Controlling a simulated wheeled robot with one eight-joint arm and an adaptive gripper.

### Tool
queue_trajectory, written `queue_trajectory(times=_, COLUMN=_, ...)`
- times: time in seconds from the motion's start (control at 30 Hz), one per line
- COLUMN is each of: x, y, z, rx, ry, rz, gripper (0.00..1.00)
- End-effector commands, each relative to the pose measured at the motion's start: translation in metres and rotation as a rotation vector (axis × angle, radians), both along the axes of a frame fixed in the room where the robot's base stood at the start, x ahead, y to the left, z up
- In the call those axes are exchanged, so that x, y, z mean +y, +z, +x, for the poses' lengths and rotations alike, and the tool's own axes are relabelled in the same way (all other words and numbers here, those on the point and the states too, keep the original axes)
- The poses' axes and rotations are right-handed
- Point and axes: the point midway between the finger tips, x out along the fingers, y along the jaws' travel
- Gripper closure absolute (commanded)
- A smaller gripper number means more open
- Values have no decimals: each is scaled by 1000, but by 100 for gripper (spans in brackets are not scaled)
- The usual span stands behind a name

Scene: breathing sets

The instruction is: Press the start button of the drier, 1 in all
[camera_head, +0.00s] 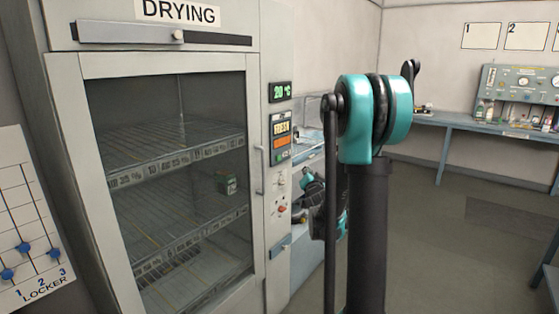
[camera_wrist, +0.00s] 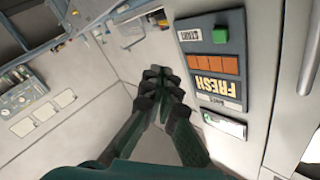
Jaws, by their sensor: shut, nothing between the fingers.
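The drier (camera_head: 100,66) is a tall pale cabinet with a glass door, labelled DRYING, at the left of the head view. Its control panel (camera_head: 281,138) is on the narrow strip right of the door, with a FRESH label and an orange display. In the wrist view the panel (camera_wrist: 217,65) appears upside down, with the green button (camera_wrist: 220,36) beside the word START. My gripper (camera_wrist: 157,76) is shut and empty, left of the panel in the wrist view and apart from the button. In the head view my arm hides part of the gripper.
A 20 °C display (camera_head: 280,91) sits above the panel. The door handle (camera_head: 259,170) is just left of the strip.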

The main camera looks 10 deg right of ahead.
Motion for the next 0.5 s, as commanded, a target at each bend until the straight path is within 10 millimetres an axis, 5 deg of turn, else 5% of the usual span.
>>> queue_trajectory(times=0.2, x=8, y=9, z=19, rx=-97, ry=58, rz=45, gripper=100)
queue_trajectory(times=0.5, x=10, y=11, z=21, rx=-112, ry=69, rz=52, gripper=100)
